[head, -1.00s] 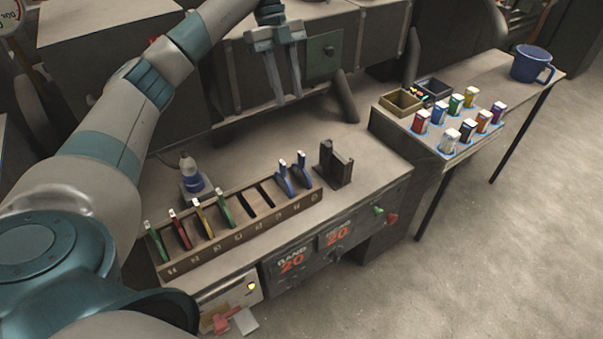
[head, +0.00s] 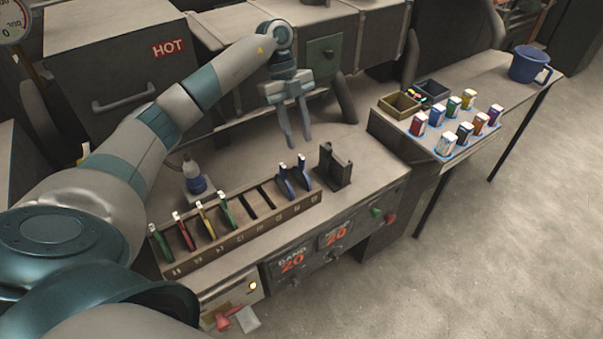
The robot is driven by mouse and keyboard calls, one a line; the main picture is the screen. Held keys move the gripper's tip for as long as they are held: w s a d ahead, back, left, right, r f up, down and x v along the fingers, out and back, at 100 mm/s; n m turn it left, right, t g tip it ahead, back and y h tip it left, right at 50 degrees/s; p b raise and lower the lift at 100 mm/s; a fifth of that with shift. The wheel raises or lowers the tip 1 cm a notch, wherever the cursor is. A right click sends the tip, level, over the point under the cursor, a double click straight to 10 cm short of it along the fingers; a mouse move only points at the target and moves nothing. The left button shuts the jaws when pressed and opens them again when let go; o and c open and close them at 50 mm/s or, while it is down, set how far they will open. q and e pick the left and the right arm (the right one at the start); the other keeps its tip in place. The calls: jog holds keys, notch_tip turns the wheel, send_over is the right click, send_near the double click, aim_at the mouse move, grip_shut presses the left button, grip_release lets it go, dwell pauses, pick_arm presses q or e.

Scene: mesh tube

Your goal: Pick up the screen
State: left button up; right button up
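My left gripper (head: 299,142) hangs in the head view with its fingers pointing down and a gap between them. It is open and empty. It is above and behind the right part of a long slotted rack (head: 235,243). The rack holds thin upright pieces with coloured handles, which look like the screens. Two blue ones (head: 285,181) (head: 306,172) stand near the right end, close below the fingertips and apart from them. Green (head: 160,243), red (head: 184,232), yellow (head: 206,220) and green (head: 225,210) ones stand at the left. My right gripper is not in view.
Empty slots lie mid-rack. A dark bracket (head: 335,166) stands right of the rack, a bottle (head: 193,178) behind it. The right table holds coloured containers (head: 465,132), two small boxes (head: 400,105) and a blue mug (head: 529,65). A cabinet marked HOT (head: 125,65) stands behind.

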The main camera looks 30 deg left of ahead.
aim_at(301, 156)
pick_arm(q)
jog(key=shift+x, duration=1.05)
jog(key=shift+p, duration=0.35)
jog(key=shift+s+d+f+p, duration=0.45)
jog(key=shift+f+p, duration=0.25)
jog(key=shift+p, duration=0.2)
jog(key=p+x, duration=0.1)
jog(key=x, duration=0.1)
jog(key=shift+s+f, duration=0.2)
jog(key=shift+f, duration=0.2)
jog(key=shift+d+f, duration=0.1)
jog(key=shift+f, duration=0.2)
grip_shut()
